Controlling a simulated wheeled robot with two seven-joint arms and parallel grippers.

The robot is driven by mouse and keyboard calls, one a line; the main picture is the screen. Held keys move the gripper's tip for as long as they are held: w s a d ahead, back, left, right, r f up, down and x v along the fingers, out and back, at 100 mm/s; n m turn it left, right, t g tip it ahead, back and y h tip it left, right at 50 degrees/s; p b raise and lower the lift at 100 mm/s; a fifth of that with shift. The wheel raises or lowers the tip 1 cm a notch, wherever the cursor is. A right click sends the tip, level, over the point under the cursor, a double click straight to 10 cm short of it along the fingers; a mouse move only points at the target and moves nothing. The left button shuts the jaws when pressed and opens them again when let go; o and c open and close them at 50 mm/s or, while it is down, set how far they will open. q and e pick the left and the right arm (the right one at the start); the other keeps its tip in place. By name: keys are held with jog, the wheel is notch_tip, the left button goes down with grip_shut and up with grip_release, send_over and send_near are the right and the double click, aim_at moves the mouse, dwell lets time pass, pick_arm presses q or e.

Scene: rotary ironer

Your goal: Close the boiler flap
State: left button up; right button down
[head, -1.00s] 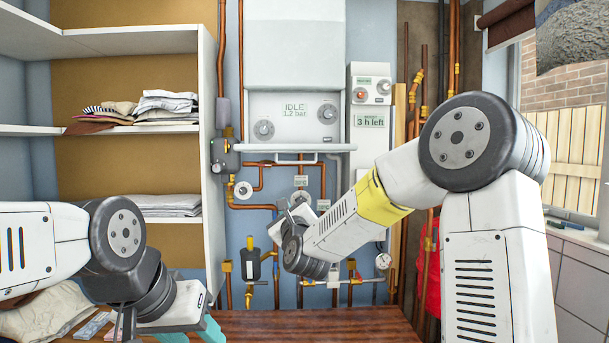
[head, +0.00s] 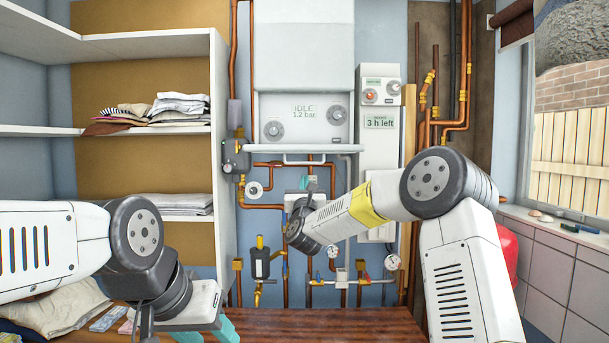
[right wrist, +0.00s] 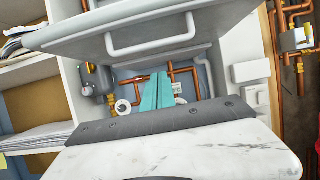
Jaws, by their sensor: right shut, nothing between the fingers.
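The boiler (head: 303,50) hangs on the back wall. Its flap (head: 290,146) is folded down and shows nearly edge-on as a grey ledge under the control panel, with a white bar handle (head: 318,158) below its front edge. In the right wrist view the flap's underside (right wrist: 75,42) and handle (right wrist: 152,38) fill the top. My right gripper (head: 307,183) is shut and empty, below the flap and apart from it; its teal fingers (right wrist: 157,92) point up toward the underside. My left gripper (head: 208,334) is low at the bottom edge, fingers apart, tips cut off.
Copper pipes and valves (head: 262,265) run below the boiler. A white control box (head: 380,120) stands right of it. Shelves with folded laundry (head: 180,108) are at left. A wooden top (head: 320,325) lies below, with clothes (head: 60,310) at its left.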

jog(key=shift+s+r, duration=0.2)
jog(key=shift+r, duration=0.55)
jog(key=shift+s+r, duration=0.2)
jog(key=shift+r, duration=0.55)
jog(key=shift+r, duration=0.1)
